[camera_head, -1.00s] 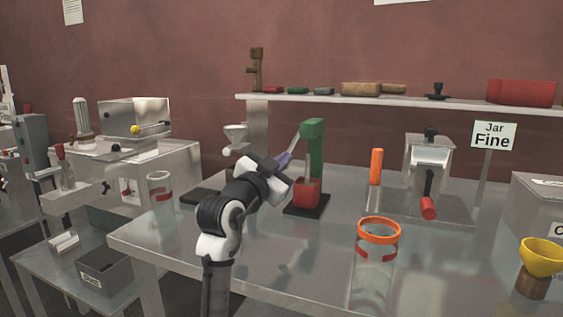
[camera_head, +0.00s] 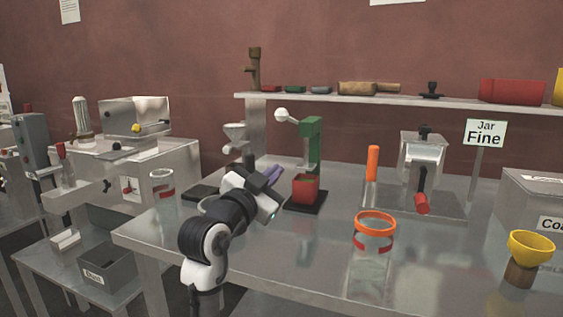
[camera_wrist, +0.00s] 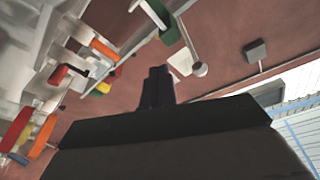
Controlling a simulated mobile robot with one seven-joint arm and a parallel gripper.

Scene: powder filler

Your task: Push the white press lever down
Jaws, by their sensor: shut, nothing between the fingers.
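The green press (camera_head: 314,140) stands on a black base on the metal table, with a red cup (camera_head: 305,187) on the base under its head. Its white lever (camera_head: 282,115) sticks out to the left from the top, roughly level, and ends in a white ball. My gripper (camera_head: 273,174), with purple fingers, is left of the press, well below the ball and apart from it. It is shut and empty. In the wrist view the dark shut fingers (camera_wrist: 157,88) point upward, with the ball (camera_wrist: 199,69) to their right and the green press (camera_wrist: 165,28) above.
A clear jar with an orange rim (camera_head: 375,224) stands front right. An orange cylinder (camera_head: 372,163) and a grinder with a red handle (camera_head: 421,190) stand right of the press. A shelf (camera_head: 420,101) runs behind.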

